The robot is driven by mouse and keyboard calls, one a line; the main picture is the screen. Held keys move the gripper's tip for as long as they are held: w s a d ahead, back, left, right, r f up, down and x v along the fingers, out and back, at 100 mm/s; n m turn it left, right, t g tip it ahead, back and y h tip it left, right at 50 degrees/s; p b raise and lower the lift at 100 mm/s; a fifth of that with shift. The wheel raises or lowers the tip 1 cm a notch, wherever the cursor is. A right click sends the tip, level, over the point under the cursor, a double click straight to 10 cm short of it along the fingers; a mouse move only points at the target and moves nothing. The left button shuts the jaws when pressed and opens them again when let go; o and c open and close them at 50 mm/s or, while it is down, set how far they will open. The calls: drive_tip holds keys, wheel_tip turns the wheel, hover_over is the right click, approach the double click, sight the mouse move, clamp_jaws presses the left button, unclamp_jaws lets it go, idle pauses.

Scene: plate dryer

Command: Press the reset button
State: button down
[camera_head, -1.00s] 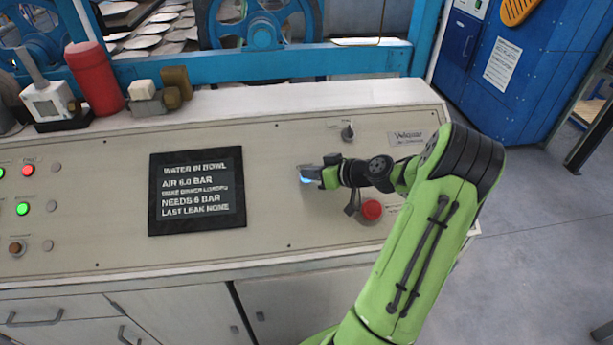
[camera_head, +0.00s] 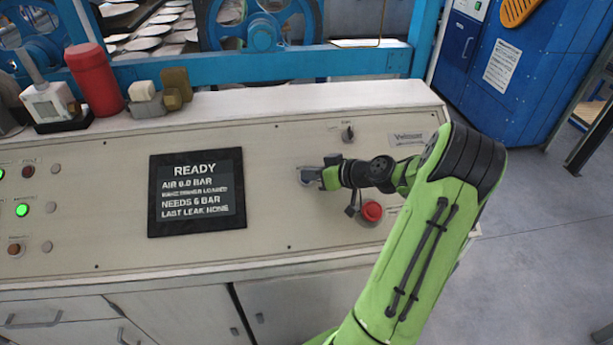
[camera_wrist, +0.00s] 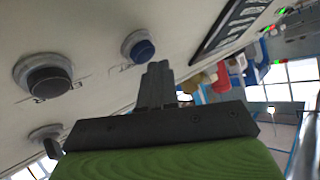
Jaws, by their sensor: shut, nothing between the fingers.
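The blue button (camera_wrist: 141,49), with a partly hidden label ending in "ET", sits in a metal ring on the sloping panel in the wrist view. Its ring (camera_head: 304,176) shows at the gripper's tip in the head view, with no blue glow. My gripper (camera_wrist: 158,68) is shut and empty, its fingertips close beside the blue button in the picture. I cannot tell whether they touch it. In the head view my gripper (camera_head: 318,175) points left along the panel. The screen (camera_head: 196,190) reads "READY", with "AIR 6.0 BAR" below.
A dark button (camera_wrist: 49,79) stands near the blue one in the wrist view. A red button (camera_head: 372,210) is beside my arm, and a black knob (camera_head: 347,133) is above it. A green lamp (camera_head: 22,209) is lit at left. A red canister (camera_head: 94,80) stands on the ledge.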

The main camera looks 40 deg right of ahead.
drive_tip(key=shift+s+r, duration=0.1)
drive_tip(key=shift+r, duration=0.15)
drive_tip(key=shift+s+a+r+p, duration=0.25)
drive_tip(key=shift+s+r+p, duration=0.1)
drive_tip(key=shift+r, duration=0.35)
drive_tip(key=shift+s+a+r+p, duration=0.3)
drive_tip(key=shift+s+r, duration=0.05)
drive_tip(key=shift+r, duration=0.4)
drive_tip(key=shift+s+a+r+p, duration=0.25)
drive_tip(key=shift+s+r+p, duration=0.1)
drive_tip(key=shift+r, duration=0.35)
